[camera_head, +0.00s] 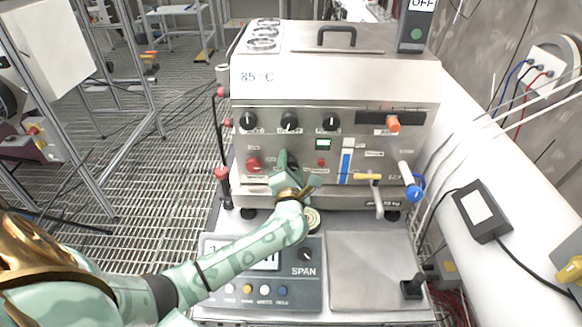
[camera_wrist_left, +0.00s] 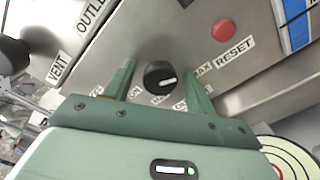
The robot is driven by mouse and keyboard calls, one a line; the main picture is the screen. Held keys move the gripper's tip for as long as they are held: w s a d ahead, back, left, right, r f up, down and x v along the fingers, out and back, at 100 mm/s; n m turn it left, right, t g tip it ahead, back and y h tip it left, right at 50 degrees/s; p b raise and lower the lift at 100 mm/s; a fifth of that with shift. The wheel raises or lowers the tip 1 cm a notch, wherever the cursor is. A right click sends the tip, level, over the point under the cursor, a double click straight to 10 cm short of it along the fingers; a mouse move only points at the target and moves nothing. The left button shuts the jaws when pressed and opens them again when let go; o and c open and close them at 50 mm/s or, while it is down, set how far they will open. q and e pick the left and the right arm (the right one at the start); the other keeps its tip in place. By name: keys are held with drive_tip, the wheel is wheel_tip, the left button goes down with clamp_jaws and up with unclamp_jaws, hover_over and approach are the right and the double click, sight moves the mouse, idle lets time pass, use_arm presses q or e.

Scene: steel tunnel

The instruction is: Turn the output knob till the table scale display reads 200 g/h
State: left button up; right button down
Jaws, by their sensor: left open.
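My left gripper (camera_head: 294,176) is open in front of the machine's lower panel. In the left wrist view a black round knob (camera_wrist_left: 159,77) with a white pointer line sits between its two spread fingers, with visible gaps on both sides. A MAX label is beside this knob; its other lettering is partly hidden by the fingers. The knob is largely hidden by the gripper in the head view. The table scale (camera_head: 310,287) stands in front of the machine. My left forearm covers much of its display (camera_head: 267,262), so I cannot read the value. My right gripper is not in view.
A red RESET button (camera_wrist_left: 223,31) is right of the knob. The machine (camera_head: 335,75) also carries several black knobs, a yellow-handled valve (camera_head: 367,177) and a blue one (camera_head: 413,193). A SPAN knob (camera_head: 306,254) is on the scale. The steel plate (camera_head: 372,270) at right is clear.

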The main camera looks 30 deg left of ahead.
use_arm(q)
drive_tip(key=c, duration=1)
drive_tip(key=shift+s+r+m+p, duration=0.1)
drive_tip(key=shift+r+m+p, duration=0.25)
drive_tip(key=shift+m+p, duration=0.6)
drive_tip(key=shift+f+m+p, duration=0.2)
drive_tip(key=shift+m+p, duration=0.15)
drive_tip(key=shift+p, duration=0.3)
drive_tip(key=shift+f, duration=0.15)
drive_tip(key=o, duration=1)
drive_tip(key=v, duration=1.6)
drive_tip(key=shift+d+p, duration=0.2)
drive_tip(key=shift+p, duration=0.1)
